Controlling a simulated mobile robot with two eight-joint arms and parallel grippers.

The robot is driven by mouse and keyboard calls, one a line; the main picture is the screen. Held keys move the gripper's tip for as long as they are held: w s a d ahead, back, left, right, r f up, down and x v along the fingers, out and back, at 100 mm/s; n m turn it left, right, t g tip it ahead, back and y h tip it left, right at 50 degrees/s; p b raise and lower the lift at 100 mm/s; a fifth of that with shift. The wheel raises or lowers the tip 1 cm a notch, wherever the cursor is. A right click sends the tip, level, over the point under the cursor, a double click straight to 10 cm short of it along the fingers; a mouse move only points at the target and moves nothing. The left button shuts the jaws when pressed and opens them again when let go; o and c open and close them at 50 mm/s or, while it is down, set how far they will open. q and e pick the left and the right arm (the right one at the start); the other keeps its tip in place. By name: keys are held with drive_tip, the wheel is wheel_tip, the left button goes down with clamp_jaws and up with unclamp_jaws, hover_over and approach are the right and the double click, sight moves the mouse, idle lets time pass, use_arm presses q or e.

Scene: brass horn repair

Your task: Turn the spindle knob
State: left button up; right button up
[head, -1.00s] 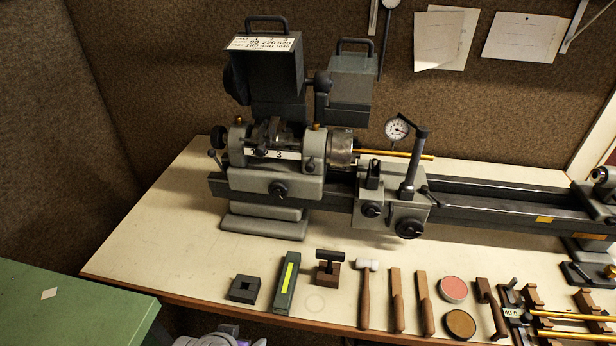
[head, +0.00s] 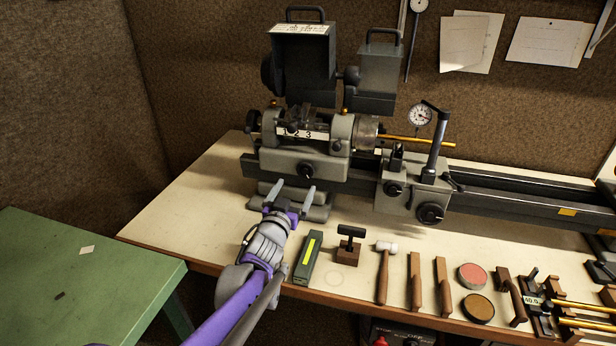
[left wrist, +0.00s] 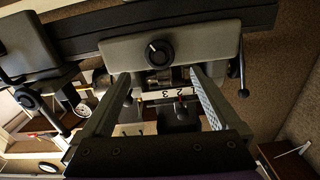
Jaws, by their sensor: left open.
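The grey lathe headstock (head: 300,150) stands on the bench with a black round knob (head: 306,170) on its front. This knob also shows in the left wrist view (left wrist: 158,54), with a white mark on its face. Another dark knob (head: 254,121) sits at the headstock's left end; I cannot tell which one is the spindle knob. My left gripper (head: 293,188) is open and empty, in front of and below the front knob, apart from it. In the left wrist view its fingers (left wrist: 160,74) frame the area just below the knob. My right gripper is out of view.
A green box (head: 311,258) with a yellow stripe lies just right of my left arm. A T-handled tool (head: 349,246), a mallet (head: 384,270) and wooden sticks lie along the bench's front. A green table (head: 80,285) stands at left. The bench (head: 190,210) is clear left of the lathe.

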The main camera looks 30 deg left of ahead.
sight(305, 171)
use_arm(q)
drive_tip(key=x, duration=0.8)
drive_tip(key=shift+w+d, duration=0.1)
drive_tip(key=c, duration=1.4)
drive_tip(key=shift+o, duration=0.2)
